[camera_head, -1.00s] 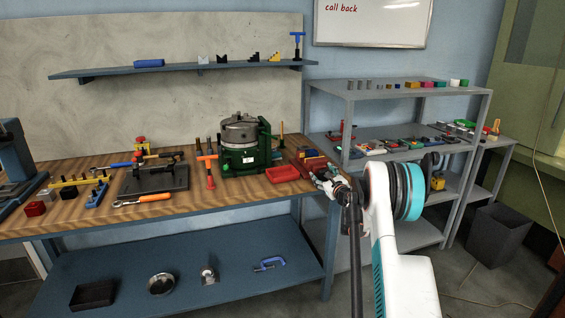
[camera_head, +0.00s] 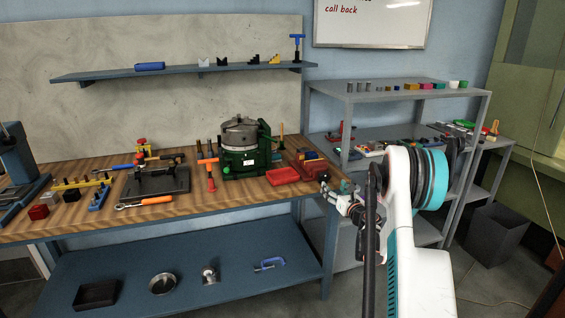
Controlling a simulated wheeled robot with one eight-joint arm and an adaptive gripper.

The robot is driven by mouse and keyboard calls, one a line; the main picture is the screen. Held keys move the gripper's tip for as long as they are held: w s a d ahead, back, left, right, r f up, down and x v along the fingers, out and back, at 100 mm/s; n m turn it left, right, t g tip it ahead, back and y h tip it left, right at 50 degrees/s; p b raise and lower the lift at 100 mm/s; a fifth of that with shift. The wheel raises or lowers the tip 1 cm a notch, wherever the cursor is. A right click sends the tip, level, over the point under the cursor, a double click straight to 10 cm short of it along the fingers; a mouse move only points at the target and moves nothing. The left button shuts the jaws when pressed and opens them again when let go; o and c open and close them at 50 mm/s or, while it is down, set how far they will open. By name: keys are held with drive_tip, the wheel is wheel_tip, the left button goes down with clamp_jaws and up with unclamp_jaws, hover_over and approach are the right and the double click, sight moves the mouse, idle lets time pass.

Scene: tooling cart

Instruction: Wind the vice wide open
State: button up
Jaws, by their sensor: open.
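The vice (camera_head: 309,166) looks to be the reddish-brown device at the right end of the wooden bench, with blue and yellow parts at its top. It is small in view, and its handle and jaw gap cannot be made out clearly. My gripper (camera_head: 332,194) is just in front of and below the vice's right end, by the bench's front corner. It is open. Whether its fingers touch or surround any part of the vice cannot be told. My arm covers the area to the right of the gripper.
A grey shelf unit (camera_head: 398,93) stands behind my arm. The bench's lower shelf (camera_head: 225,277) holds several items. A dark bin (camera_head: 497,236) stands at the right.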

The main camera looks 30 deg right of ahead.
drive_tip(key=a+r+n+g+y+p, duration=0.1)
drive_tip(key=a+r+n+y, duration=0.1)
drive_tip(key=a+r+n, duration=0.4)
drive_tip(key=a+r+n+g+y, duration=0.1)
drive_tip(key=a+r+n, duration=0.6)
drive_tip(key=a, duration=1)
wheel_tip(320, 180, up, 3)
drive_tip(key=shift+w+a+f+y+p, duration=0.2)
drive_tip(key=shift+w+y+p, duration=0.2)
drive_tip(key=shift+y, duration=0.5)
